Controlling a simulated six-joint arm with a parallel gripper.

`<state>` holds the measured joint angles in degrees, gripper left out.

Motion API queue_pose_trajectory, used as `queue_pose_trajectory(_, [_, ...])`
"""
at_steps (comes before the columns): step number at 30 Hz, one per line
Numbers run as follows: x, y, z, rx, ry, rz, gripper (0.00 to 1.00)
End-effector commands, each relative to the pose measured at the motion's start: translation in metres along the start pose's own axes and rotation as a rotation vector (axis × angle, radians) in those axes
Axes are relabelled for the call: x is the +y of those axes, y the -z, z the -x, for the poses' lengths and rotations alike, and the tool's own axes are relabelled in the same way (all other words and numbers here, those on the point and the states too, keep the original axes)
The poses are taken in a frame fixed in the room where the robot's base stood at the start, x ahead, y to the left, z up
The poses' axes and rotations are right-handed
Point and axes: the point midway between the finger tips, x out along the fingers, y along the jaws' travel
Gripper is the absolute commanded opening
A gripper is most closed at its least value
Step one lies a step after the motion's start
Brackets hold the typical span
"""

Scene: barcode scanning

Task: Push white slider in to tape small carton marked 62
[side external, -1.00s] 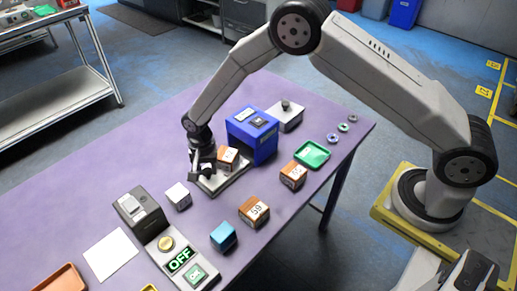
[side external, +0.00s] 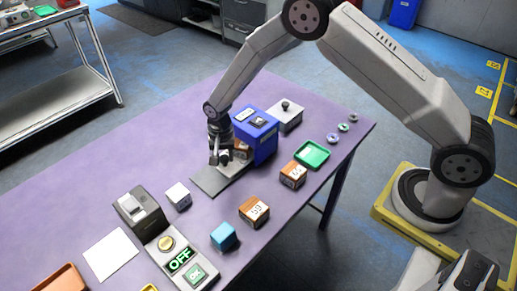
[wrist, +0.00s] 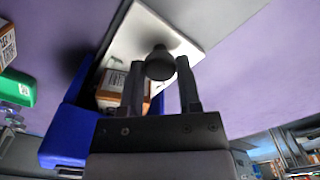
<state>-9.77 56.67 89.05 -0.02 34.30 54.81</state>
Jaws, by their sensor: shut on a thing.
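The blue taping machine (side external: 262,143) stands near the table's far edge, with a flat grey plate (side external: 208,182) running out from its open side. The small brown carton (side external: 242,149) is at the machine's mouth, partly hidden by my gripper (side external: 220,158). Its number is not readable; the wrist view shows the carton (wrist: 112,84) beside the blue wall (wrist: 72,130). The white slider (wrist: 190,22) has a dark round knob (wrist: 160,62). My gripper (wrist: 161,90) is shut on this knob, with one finger on each side.
A carton marked 59 (side external: 255,211), another carton (side external: 293,175), a green tray (side external: 312,155) and a blue cube (side external: 223,236) stand in front. A white cube (side external: 178,195) and dark device (side external: 138,211) are left. A grey box with a knob (side external: 286,116) stands behind the machine.

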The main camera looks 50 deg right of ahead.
Motion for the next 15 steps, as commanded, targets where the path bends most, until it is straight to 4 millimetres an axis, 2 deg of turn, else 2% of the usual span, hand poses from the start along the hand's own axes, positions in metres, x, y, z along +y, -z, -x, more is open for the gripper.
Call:
queue_pose_trajectory(10, [0.0028,0.0028,0.0002,0.001,0.001,0.0,0.0])
queue_pose_trajectory(11, [0.0027,0.0028,0.0002,0.001,0.001,0.0,0.53])
queue_pose_trajectory(13, [0.0027,0.0027,0.0002,0.001,0.001,0.0,0.75])
queue_pose_trajectory(15, [0.0026,0.0026,0.0001,0.0,0.001,0.0,0.78])
